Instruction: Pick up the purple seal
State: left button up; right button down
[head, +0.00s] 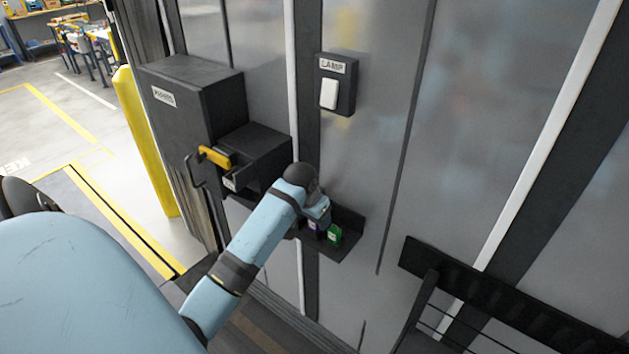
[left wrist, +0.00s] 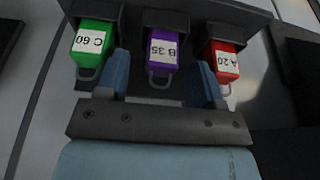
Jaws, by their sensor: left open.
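The purple seal (left wrist: 162,52), labelled B 35, hangs in the middle of a row of three in the left wrist view, with a grey loop at its lower end. In the head view it shows partly (head: 315,228) under my wrist. My left gripper (left wrist: 162,76) is open, with one blue finger on each side of the purple seal. I cannot tell whether the fingers touch it. The green seal (left wrist: 93,40), labelled C 60, is on the left, and the red seal (left wrist: 222,60), labelled A 20, is on the right. My right gripper is out of view.
The seals sit at a dark shelf (head: 350,247) on the grey wall. A black box with a yellow handle (head: 215,156) is left of my arm, and a lamp switch (head: 329,94) is above. A dark railing (head: 480,290) stands at lower right.

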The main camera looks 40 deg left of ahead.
pick_arm(q)
jog(key=shift+w+f, duration=0.2)
jog(key=shift+f, duration=0.45)
jog(key=c, duration=1)
jog(key=shift+r, duration=0.1)
jog(key=shift+r, duration=0.25)
notch_tip(320, 180, up, 19)
jog(key=shift+r, duration=0.15)
